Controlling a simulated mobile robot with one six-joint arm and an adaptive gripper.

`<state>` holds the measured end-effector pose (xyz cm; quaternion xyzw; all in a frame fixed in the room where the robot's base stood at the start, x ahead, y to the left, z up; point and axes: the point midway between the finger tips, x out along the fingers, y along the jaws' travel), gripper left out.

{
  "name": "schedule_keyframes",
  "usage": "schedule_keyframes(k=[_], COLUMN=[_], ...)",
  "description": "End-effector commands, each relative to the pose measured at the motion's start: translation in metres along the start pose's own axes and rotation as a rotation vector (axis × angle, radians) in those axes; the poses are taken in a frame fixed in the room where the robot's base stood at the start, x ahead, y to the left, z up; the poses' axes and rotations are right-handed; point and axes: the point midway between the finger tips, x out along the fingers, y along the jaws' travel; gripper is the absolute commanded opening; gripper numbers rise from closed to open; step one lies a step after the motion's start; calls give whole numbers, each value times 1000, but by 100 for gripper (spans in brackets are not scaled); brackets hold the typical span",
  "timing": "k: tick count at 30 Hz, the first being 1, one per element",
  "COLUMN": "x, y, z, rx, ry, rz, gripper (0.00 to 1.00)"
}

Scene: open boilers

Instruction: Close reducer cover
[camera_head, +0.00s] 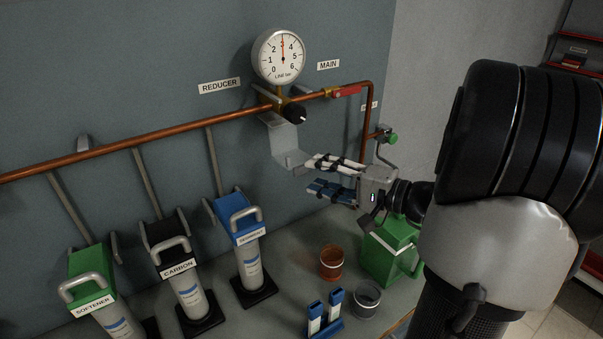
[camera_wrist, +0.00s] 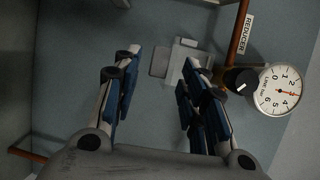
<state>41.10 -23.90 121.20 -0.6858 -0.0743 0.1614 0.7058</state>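The reducer cover (camera_head: 287,143) is a light grey metal flap with a bent lower lip. It hangs open below the black reducer knob (camera_head: 294,113) on the copper pipe. My gripper (camera_head: 309,177) is just right of and below the cover's lower lip, pointing left. Its two fingers with blue pads are apart and hold nothing. In the wrist view the grey cover (camera_wrist: 187,50) lies beyond the fingertips of my gripper (camera_wrist: 160,58), partly hidden by the right finger. I cannot tell whether a finger touches it. The knob (camera_wrist: 240,81) shows to its right.
A round gauge (camera_head: 281,57) sits above the knob, and a red valve handle (camera_head: 346,91) is to the right. The copper pipe (camera_head: 130,142) runs along the wall.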

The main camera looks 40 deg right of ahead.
Motion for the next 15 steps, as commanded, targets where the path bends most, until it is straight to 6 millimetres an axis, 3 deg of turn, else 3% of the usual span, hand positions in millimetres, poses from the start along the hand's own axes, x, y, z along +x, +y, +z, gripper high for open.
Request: schedule_keyframes(k=[6, 15], x=[38, 55], y=[1, 0], z=[0, 0], rx=[-1, 0], ry=[-3, 0], rz=[0, 1], gripper=[39, 39])
